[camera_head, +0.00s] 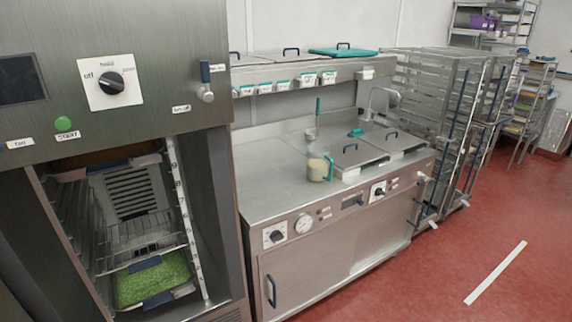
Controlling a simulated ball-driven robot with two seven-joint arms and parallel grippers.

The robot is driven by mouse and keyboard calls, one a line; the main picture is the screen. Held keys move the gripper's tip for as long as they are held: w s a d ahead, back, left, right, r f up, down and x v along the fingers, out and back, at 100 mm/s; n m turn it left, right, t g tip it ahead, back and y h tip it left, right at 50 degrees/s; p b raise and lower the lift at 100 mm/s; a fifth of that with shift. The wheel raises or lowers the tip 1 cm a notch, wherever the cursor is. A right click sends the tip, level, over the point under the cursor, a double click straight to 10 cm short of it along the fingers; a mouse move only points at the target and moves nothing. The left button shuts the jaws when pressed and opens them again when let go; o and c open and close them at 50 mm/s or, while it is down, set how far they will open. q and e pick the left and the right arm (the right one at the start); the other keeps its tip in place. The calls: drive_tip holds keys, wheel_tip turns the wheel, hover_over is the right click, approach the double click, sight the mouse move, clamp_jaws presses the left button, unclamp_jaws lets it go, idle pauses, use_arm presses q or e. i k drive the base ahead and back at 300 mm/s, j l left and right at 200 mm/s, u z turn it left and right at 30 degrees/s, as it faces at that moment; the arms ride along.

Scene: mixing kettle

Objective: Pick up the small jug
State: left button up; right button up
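A small jug (317,169) with a teal handle stands on the steel counter (268,187), just left of the lidded wells. It looks translucent with pale contents. A tool with a teal handle (317,108) stands upright behind it; I cannot tell whether it rests in a container. Neither of my grippers shows in the head view.
An open steel oven cabinet (226,150) with a tray of green food (152,280) stands at the left. Steel lids (352,153) cover wells right of the jug. Wire rack trolleys (425,95) stand further right. The red floor (420,280) in front is clear except a white strip (495,272).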

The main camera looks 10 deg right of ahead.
sight(317, 156)
drive_tip(key=i+l+u, duration=0.35)
drive_tip(key=i+l, duration=0.15)
drive_tip(key=l, duration=0.15)
drive_tip(key=i+l+u, duration=0.15)
drive_tip(key=l, duration=0.25)
drive_tip(key=i+l+u, duration=0.15)
drive_tip(key=i+l, duration=0.3)
drive_tip(key=l, duration=0.2)
drive_tip(key=i+l, duration=0.15)
drive_tip(key=l, duration=0.2)
drive_tip(key=i+l, duration=0.15)
drive_tip(key=l, duration=0.2)
drive_tip(key=i+l, duration=0.15)
drive_tip(key=l, duration=0.2)
drive_tip(key=i+l, duration=0.15)
drive_tip(key=l, duration=0.2)
drive_tip(key=i+l+u, duration=0.1)
drive_tip(key=l, duration=0.25)
drive_tip(key=i, duration=0.05)
